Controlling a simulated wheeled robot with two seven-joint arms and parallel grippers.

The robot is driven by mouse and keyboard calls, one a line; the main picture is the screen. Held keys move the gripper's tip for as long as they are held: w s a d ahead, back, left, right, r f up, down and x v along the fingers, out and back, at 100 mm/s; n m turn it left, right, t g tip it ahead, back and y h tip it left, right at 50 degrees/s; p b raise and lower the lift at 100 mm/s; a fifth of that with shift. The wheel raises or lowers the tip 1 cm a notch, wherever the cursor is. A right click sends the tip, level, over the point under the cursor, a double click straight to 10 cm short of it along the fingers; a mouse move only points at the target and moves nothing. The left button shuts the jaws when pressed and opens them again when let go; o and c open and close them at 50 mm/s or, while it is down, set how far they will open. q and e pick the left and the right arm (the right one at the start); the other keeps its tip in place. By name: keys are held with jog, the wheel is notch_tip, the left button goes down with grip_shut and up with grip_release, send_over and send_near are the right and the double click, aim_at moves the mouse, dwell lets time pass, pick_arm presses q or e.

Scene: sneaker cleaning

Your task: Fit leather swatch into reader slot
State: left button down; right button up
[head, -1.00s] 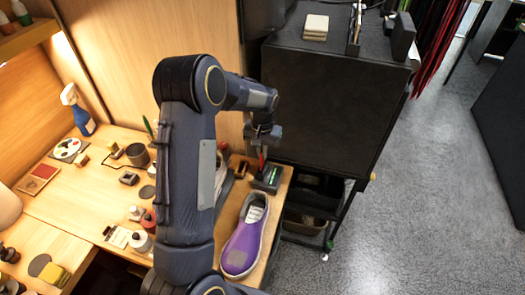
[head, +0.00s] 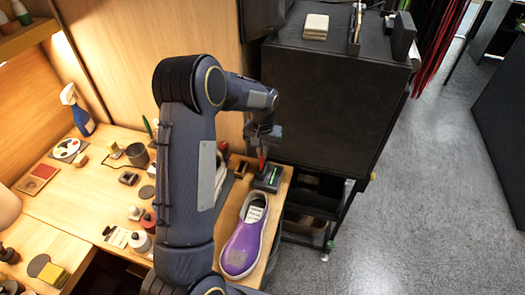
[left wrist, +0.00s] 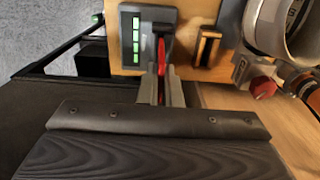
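My left gripper (head: 262,146) points down over the dark reader (head: 268,178) at the right end of the wooden bench. It is shut on a thin red leather swatch (head: 262,161). In the left wrist view the red swatch (left wrist: 161,58) stands edge-on between the fingers (left wrist: 160,82), its far end over the reader's dark slot. I cannot tell whether its edge is inside the slot or just above it. The reader (left wrist: 148,12) shows a column of green lights beside the slot. My right gripper is out of view.
A purple sneaker (head: 241,248) lies on the bench in front of the reader. A small wooden-and-black item (left wrist: 208,46) sits beside the reader. A black cabinet (head: 325,100) stands close behind, to the right. Bottles and tools spread over the left bench.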

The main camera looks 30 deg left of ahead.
pick_arm(q)
jog(key=shift+f+b, duration=1.1)
jog(key=shift+f, duration=0.75)
jog(key=c, duration=1.5)
grip_release()
jog(key=shift+c, duration=0.2)
jog(key=shift+r, duration=0.1)
notch_tip(320, 180, up, 8)
jog(key=p, duration=0.5)
